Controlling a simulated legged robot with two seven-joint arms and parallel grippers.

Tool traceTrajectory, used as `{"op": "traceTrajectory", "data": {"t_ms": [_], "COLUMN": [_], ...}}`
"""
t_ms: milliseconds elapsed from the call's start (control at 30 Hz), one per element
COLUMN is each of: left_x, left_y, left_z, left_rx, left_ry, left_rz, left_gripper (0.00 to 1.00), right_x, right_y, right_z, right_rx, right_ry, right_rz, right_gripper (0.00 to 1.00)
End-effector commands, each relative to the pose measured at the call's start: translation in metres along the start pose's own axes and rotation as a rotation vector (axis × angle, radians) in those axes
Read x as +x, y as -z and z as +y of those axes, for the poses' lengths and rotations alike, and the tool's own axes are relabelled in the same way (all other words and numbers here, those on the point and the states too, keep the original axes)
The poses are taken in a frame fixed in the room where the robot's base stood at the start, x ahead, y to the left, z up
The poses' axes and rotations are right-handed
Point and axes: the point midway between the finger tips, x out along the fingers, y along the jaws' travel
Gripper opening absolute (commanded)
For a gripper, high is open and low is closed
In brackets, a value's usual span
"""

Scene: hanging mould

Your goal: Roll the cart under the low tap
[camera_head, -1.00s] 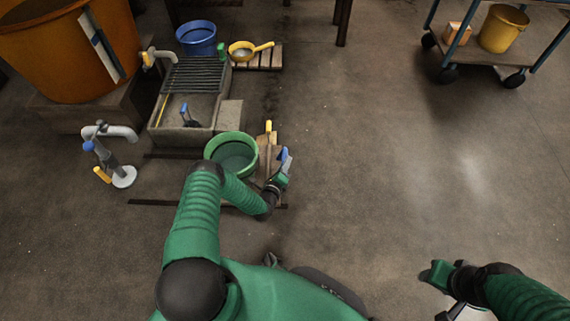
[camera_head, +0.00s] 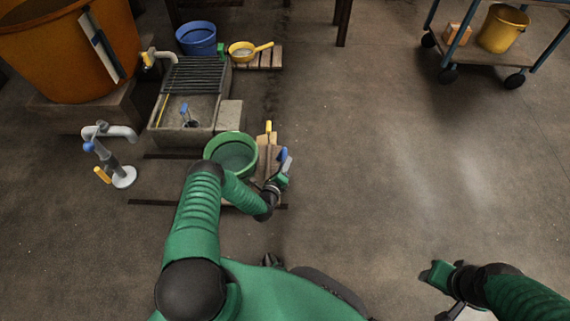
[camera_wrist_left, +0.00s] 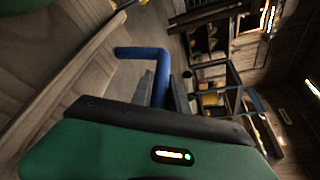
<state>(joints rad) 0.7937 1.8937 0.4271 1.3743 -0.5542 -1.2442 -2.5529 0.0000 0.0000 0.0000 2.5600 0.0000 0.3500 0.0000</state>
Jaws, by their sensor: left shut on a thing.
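The low wooden cart (camera_head: 270,160) stands left of centre in the head view, with a green tub (camera_head: 232,155) on it. A blue handle (camera_head: 284,154) rises at its right end; it shows as a bent blue bar in the left wrist view (camera_wrist_left: 150,62). My left gripper (camera_head: 281,179) is shut on the blue handle; its fingertips are partly hidden. A grey curved tap (camera_head: 118,131) with a blue knob and white round base stands low on the left, apart from the cart. My right gripper (camera_head: 440,274) is at the lower right, away from everything; its jaw opening is unclear.
Dark floor rails (camera_head: 150,203) run left of the cart. A stone sink (camera_head: 186,112) with a grate stands behind, beside a large orange vat (camera_head: 60,50). A blue tub (camera_head: 197,38) and yellow pan (camera_head: 243,51) are farther back. A wheeled trolley (camera_head: 485,70) is at the upper right. Right-hand floor is clear.

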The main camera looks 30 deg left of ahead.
Motion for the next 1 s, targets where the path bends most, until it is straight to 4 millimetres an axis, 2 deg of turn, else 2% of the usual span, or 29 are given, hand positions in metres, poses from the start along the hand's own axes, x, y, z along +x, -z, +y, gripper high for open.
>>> {"op": "traceTrajectory", "data": {"t_ms": [367, 567, 767, 1000], "left_x": [-0.001, -0.004, -0.013, -0.029], "left_y": [0.000, -0.008, -0.032, -0.073], "left_z": [0.003, 0.005, 0.019, 0.051], "left_rx": [0.001, 0.005, 0.010, 0.006], "left_ry": [-0.005, -0.003, -0.001, 0.000], "left_rz": [0.000, 0.002, 0.004, 0.002], "left_gripper": [0.00, 0.00, 0.00, 0.00], "right_x": [0.000, -0.006, -0.021, -0.032], "right_y": [0.000, 0.001, 0.005, 0.008], "right_z": [0.000, 0.000, 0.000, 0.000], "right_rx": [0.000, 0.000, 0.000, 0.000], "right_ry": [0.000, 0.000, 0.000, 0.000], "right_rz": [0.000, 0.000, 0.000, 0.000], "right_gripper": [0.43, 0.43, 0.43, 0.43]}}
